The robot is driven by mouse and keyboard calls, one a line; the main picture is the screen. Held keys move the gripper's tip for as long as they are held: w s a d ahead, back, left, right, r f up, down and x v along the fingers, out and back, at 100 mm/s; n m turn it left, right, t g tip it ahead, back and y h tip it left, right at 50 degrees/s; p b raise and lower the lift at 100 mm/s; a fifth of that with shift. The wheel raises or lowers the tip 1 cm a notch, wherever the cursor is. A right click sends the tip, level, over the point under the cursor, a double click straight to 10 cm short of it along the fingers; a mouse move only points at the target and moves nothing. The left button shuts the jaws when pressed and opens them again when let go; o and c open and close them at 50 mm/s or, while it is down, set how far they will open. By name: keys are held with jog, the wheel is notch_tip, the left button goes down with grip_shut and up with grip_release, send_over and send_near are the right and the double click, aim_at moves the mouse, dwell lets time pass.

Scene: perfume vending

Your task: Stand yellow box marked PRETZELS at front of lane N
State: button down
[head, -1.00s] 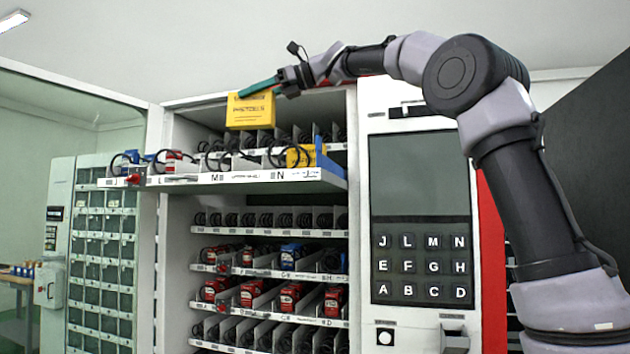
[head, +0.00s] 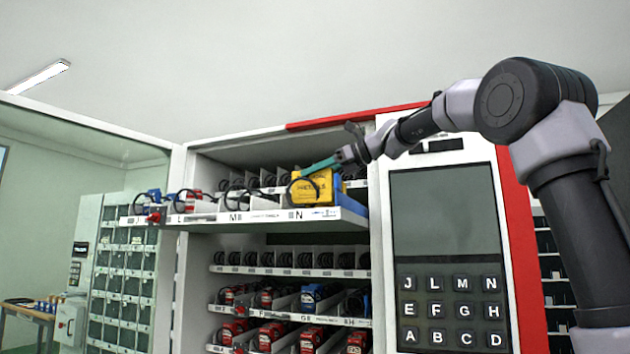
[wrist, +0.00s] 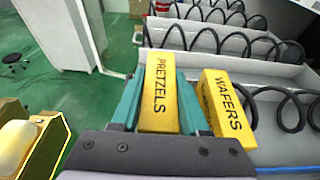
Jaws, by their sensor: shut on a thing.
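My gripper (head: 325,165) is shut on the yellow PRETZELS box (head: 312,188) at the front of the top, pulled-out shelf, by the N label. In the wrist view the PRETZELS box (wrist: 158,92) is between the two teal fingers. A yellow WAFERS box (wrist: 228,108) stands just behind it, toward the lane's coil, with a small gap. The lane N label (head: 299,214) is on the shelf's front strip below the box. Whether the PRETZELS box's bottom touches the lane floor is hidden.
Black coils and white dividers (wrist: 215,55) fill the neighbouring lanes. A blue side wall (head: 350,207) bounds lane N on the right. The keypad panel (head: 450,310) stands to the right. Lower shelves hold red and blue goods (head: 313,295).

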jog(key=shift+f, duration=0.75)
jog(key=shift+f, duration=0.15)
jog(key=shift+c, duration=2)
grip_release()
jog(key=shift+d+r, duration=0.1)
jog(key=shift+r, duration=0.1)
jog(key=v, duration=1.2)
jog(key=s+d+f+n+h, duration=0.4)
jog(key=s+d+f+n, duration=0.1)
jog(key=f, duration=0.6)
jog(key=s+d+f+n+t+h, duration=0.1)
jog(key=s+d+f+n+h, duration=0.3)
jog(key=s+f+n, duration=0.3)
jog(key=s+d+f+n+t+h, duration=0.1)
jog(key=s+d+f+n+h, duration=0.2)
jog(key=s+d+f+n, duration=0.3)
jog(key=s+d+f, duration=0.1)
jog(key=s+f, duration=0.4)
jog(key=f, duration=0.5)
jog(key=shift+h, duration=0.4)
jog(key=shift+f, duration=0.1)
